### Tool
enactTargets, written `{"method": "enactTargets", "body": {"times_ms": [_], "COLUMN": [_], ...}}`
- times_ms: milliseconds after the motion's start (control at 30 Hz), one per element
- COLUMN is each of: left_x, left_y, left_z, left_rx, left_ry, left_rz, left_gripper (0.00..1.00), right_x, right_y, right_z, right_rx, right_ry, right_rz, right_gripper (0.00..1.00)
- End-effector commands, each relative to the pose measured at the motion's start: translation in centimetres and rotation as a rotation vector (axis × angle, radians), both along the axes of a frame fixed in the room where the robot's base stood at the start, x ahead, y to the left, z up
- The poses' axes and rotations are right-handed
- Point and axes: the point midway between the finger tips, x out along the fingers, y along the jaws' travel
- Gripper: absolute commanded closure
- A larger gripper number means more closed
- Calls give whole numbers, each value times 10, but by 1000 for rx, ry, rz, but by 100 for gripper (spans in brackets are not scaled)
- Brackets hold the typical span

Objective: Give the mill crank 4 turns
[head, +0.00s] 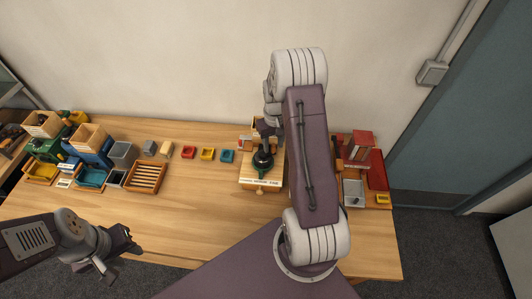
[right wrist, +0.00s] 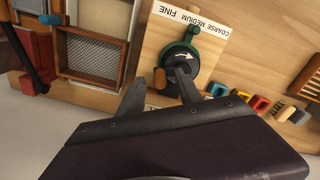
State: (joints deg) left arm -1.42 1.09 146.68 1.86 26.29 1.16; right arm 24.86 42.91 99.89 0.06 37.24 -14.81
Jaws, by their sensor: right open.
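The mill (head: 262,159) is dark with a green base and stands on a light wooden board. The right wrist view shows its round top (right wrist: 181,62) with a white curved arrow. A brown wooden crank knob (right wrist: 160,79) shows at its edge. My right gripper (right wrist: 159,88) is open, its two fingers on either side of the knob in the picture; I cannot tell whether they touch it. In the head view my right arm hides that gripper in part. My left gripper (head: 126,242) is at the table's front left, away from the mill; its jaw opening is unclear.
A dial strip (right wrist: 190,18) reads fine, medium, coarse. A mesh-bottomed wooden tray (right wrist: 92,68) lies beside the board. Small red, yellow and teal bins (head: 207,154) and a slatted wooden tray (head: 146,177) stand left of the mill. The table's front middle (head: 190,215) is clear.

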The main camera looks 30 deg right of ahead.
Motion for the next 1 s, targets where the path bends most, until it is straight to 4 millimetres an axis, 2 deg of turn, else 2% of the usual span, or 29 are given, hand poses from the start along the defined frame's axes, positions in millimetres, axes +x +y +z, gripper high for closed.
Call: {"method": "enactTargets", "body": {"times_ms": [400, 667, 767, 800, 833, 933, 1000], "left_x": [0, 0, 0, 0, 0, 0, 0], "left_y": [0, 0, 0, 0, 0, 0, 0], "left_z": [-13, -13, -13, -13, -13, -13, -13], "left_rx": [0, 0, 0, 0, 0, 0, 0], "left_ry": [0, 0, 0, 0, 0, 0, 0], "left_rz": [0, 0, 0, 0, 0, 0, 0], "left_gripper": [64, 64, 64, 64, 64, 64, 64], "right_x": [0, 0, 0, 0, 0, 0, -8], "right_y": [0, 0, 0, 0, 0, 0, 4], "right_z": [-18, -19, -19, -19, -19, -19, -19], "right_rx": [0, 0, 0, 0, 0, 0, 0], "right_ry": [1, 0, 0, 0, 0, 0, 2], "right_rz": [0, 0, 0, 0, 0, 0, 1], "right_gripper": [58, 58, 83, 94, 100, 100, 100]}}
